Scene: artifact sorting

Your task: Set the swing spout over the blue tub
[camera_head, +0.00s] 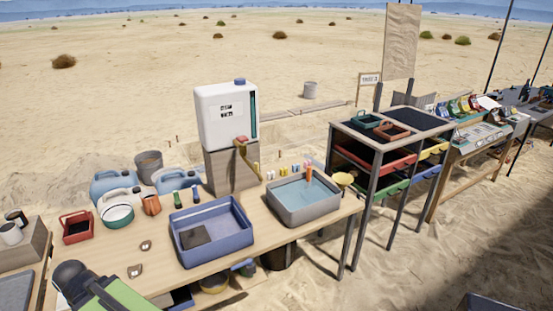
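The brass-coloured swing spout (246,160) has a red top piece and comes off the lower front of the white water tank (220,118). It slants down to the right, and its end shows near the gap between the two tubs, not above the blue tub in the picture. The blue tub (246,232) sits on the wooden table, left of and in front of the spout, with a dark flat piece inside. A green and dark part of my arm shows at the bottom left. My gripper's fingers are not in view.
A grey tub (311,216) with water and an orange upright item stands right of the blue tub. Blue jugs (112,183), a white-and-green pot (117,215) and a red tray (77,228) stand left. A drawer rack (367,190) stands beyond the table's right end.

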